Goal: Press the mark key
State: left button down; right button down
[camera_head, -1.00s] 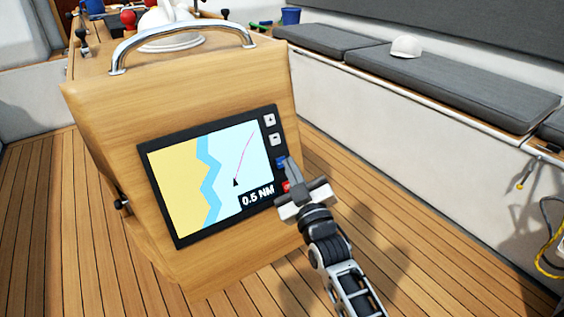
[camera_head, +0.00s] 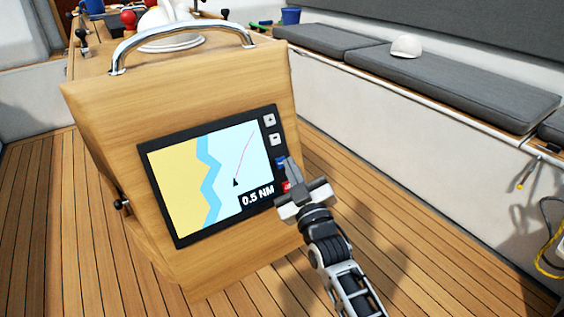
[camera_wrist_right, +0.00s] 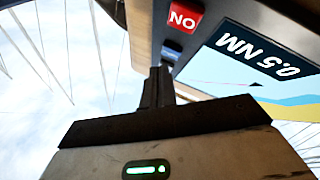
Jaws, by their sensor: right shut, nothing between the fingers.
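The chart plotter (camera_head: 212,175) is set in the wooden console face, with a column of keys on its right side. A blue key (camera_head: 280,162), probably the mark key, lies below the plus and minus keys; its label is not readable. A red key (camera_head: 286,187) sits below it, partly covered by my right gripper. My right gripper (camera_head: 289,160) is shut and empty, its fingertips right by the blue key; contact cannot be told. In the right wrist view the fingertips (camera_wrist_right: 160,72) lie just by the blue key (camera_wrist_right: 172,56), with the red key (camera_wrist_right: 183,17) beyond. My left gripper is not in view.
A plus key (camera_head: 270,120) and a minus key (camera_head: 275,140) sit above the blue key. A steel grab rail (camera_head: 180,38) arches over the console top. A bench with grey cushions (camera_head: 440,85) runs along the right. The plank floor around the console is clear.

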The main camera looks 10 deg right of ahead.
jog(key=shift+w+a+f, duration=0.15)
jog(key=shift+w+f, duration=0.05)
jog(key=shift+w, duration=0.15)
jog(key=shift+w+a+f+b, duration=0.2)
jog(key=shift+w+b, duration=0.2)
jog(key=shift+b, duration=0.15)
dwell(0.6)
jog(key=shift+d, duration=0.1)
jog(key=shift+s+d+r+p, duration=0.1)
jog(key=shift+s+r+p, duration=0.25)
jog(key=shift+p, duration=0.25)
jog(key=shift+s+d+p, duration=0.15)
jog(key=shift+s+p, duration=0.25)
